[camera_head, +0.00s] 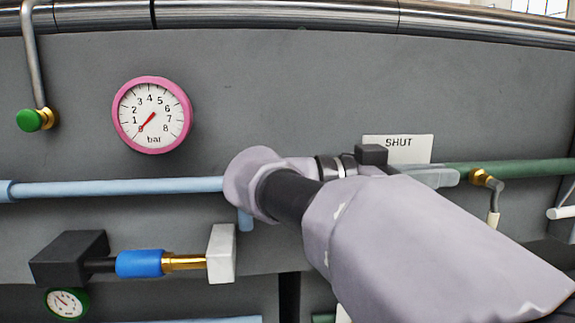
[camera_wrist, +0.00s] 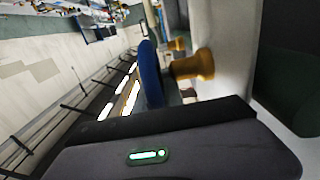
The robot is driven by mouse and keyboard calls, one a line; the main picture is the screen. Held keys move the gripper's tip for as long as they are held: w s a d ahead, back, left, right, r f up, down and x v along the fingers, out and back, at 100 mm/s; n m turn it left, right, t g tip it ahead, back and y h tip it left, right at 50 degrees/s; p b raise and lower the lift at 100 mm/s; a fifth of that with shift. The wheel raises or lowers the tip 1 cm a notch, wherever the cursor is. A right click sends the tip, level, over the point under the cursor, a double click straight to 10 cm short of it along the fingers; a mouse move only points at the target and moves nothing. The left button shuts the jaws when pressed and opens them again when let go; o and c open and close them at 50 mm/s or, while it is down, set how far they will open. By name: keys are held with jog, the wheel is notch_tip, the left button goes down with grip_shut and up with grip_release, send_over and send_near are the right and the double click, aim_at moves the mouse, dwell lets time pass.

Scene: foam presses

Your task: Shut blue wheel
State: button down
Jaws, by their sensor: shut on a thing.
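The blue wheel (camera_wrist: 151,74) shows nearly edge-on in the wrist view, on a brass stem (camera_wrist: 193,66) that comes out of a pale surface to its right. My gripper (camera_wrist: 165,115) fills the bottom of that view as a dark body with a green light. It is shut on the wheel, whose lower rim runs behind the gripper's dark edge. The fingertips themselves are hidden. In the head view my arm covers the wheel, and only a dark block of the wrist end shows by the SHUT plate (camera_head: 398,146).
A pink-rimmed gauge (camera_head: 152,115) reads near 0 bar. A light blue pipe (camera_head: 120,187) and a green pipe (camera_head: 515,167) run along the grey panel. A green knob (camera_head: 29,120) is upper left. A blue sleeve (camera_head: 140,263) on a brass rod sits lower left, beside a black block (camera_head: 68,258).

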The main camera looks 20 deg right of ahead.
dwell(0.4)
jog(key=shift+s+d+f+t+y+p, duration=0.1)
jog(key=shift+f+t+y+p, duration=0.6)
jog(key=shift+y, duration=1.5)
jog(key=shift+w+d+f+t+y+p, duration=0.2)
jog(key=shift+f+y+p, duration=0.55)
jog(key=shift+y+p, duration=1.15)
jog(key=shift+s+d+f+t+y+p, duration=0.15)
jog(key=shift+f+t+y+p, duration=0.5)
jog(key=shift+y, duration=1.85)
jog(key=shift+a+f, duration=0.15)
jog(key=shift+f, duration=0.1)
jog(key=c, duration=1.4)
grip_release()
jog(key=shift+c, duration=0.2)
jog(key=shift+r, duration=0.1)
jog(key=p+v, duration=0.2)
jog(key=v, duration=1)
jog(key=shift+p, duration=0.4)
